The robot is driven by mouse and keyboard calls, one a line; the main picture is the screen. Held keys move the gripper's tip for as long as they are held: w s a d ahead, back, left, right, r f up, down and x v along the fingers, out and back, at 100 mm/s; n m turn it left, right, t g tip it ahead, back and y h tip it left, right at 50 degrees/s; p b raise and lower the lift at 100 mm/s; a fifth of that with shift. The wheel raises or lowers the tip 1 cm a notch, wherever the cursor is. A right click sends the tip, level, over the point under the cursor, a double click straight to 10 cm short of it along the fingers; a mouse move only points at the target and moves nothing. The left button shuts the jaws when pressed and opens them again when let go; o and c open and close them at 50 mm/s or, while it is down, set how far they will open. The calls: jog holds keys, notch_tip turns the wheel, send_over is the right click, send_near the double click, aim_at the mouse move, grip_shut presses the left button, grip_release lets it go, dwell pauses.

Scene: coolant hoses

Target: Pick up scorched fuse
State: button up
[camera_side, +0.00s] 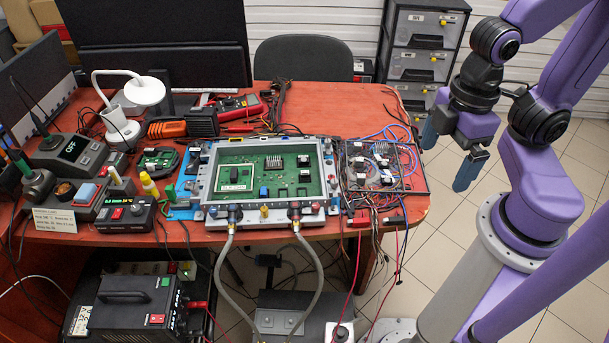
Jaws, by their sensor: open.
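My gripper (448,152) is at the right, in the air off the table's right end. Its two blue fingers are spread apart with nothing between them, and they point downward. I cannot make out a scorched fuse anywhere; any such part is too small to tell in this view. A green circuit board (237,163) lies in a grey metal frame (208,190) at the middle of the table. A tray of wires and small parts (385,176) lies between the frame and my gripper. Two grey hoses (222,278) hang from the frame's front edge.
The red table (330,104) has clear room at the back right. A white lamp (143,91), a station marked OFF (70,150) and small boxes crowd the left. Loose wires (402,250) hang off the front right edge. Drawers (422,55) and a chair (303,59) stand behind.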

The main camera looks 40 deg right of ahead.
jog(key=c, duration=0.8)
jog(key=m, duration=0.2)
send_over(306, 172)
notch_tip(306, 172, down, 10)
jog(key=f, duration=1)
jog(key=shift+s+d+f, duration=0.2)
jog(key=shift+d+f, duration=0.05)
jog(key=shift+f, duration=0.1)
jog(key=shift+w+a+f, duration=0.1)
jog(key=shift+a+f, duration=0.05)
jog(key=shift+f, duration=1.4)
jog(key=shift+w+a+f, duration=0.1)
jog(key=shift+f, duration=1.4)
